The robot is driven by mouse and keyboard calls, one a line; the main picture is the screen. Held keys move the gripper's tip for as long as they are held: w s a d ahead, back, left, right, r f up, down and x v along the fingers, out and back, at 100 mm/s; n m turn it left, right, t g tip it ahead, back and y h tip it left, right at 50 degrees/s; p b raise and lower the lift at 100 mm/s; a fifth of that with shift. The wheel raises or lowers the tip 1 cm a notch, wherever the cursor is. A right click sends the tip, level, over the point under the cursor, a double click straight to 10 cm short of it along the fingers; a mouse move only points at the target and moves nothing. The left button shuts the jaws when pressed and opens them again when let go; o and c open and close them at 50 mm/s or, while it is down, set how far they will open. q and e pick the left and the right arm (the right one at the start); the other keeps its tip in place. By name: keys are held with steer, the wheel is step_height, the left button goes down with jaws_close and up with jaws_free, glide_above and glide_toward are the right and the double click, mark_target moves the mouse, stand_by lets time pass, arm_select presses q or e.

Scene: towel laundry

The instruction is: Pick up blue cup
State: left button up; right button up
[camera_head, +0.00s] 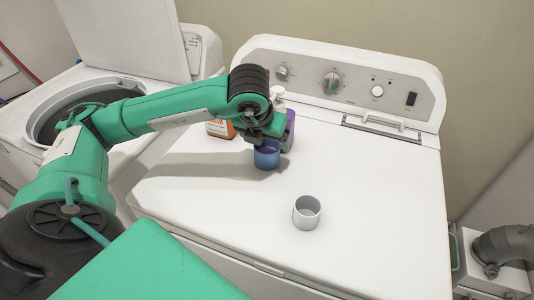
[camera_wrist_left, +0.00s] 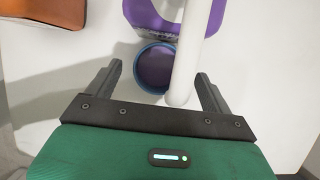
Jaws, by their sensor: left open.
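The blue cup (camera_head: 267,156) stands upright on the white machine's top in the head view, right below my left gripper (camera_head: 264,140). In the left wrist view the cup's round rim (camera_wrist_left: 157,66) shows from above, with a purplish inside. My left gripper (camera_wrist_left: 160,82) is open, its two dark fingers apart to the left and right of the cup. A white rounded bar, which looks like a bottle's pump spout (camera_wrist_left: 186,60), crosses over the cup's right side and hides part of it. My right gripper is in neither view.
A purple bottle (camera_head: 289,130) with a white pump stands just behind the cup. An orange bottle (camera_head: 219,128) is to its left. A white cup (camera_head: 307,212) stands nearer the front. The machine top's right side is clear. An open-lidded washer (camera_head: 85,85) is at left.

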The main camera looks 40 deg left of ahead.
arm_select(q)
steer(key=shift+x, duration=0.85)
steer(key=c, duration=1.4)
steer(key=shift+r, duration=0.15)
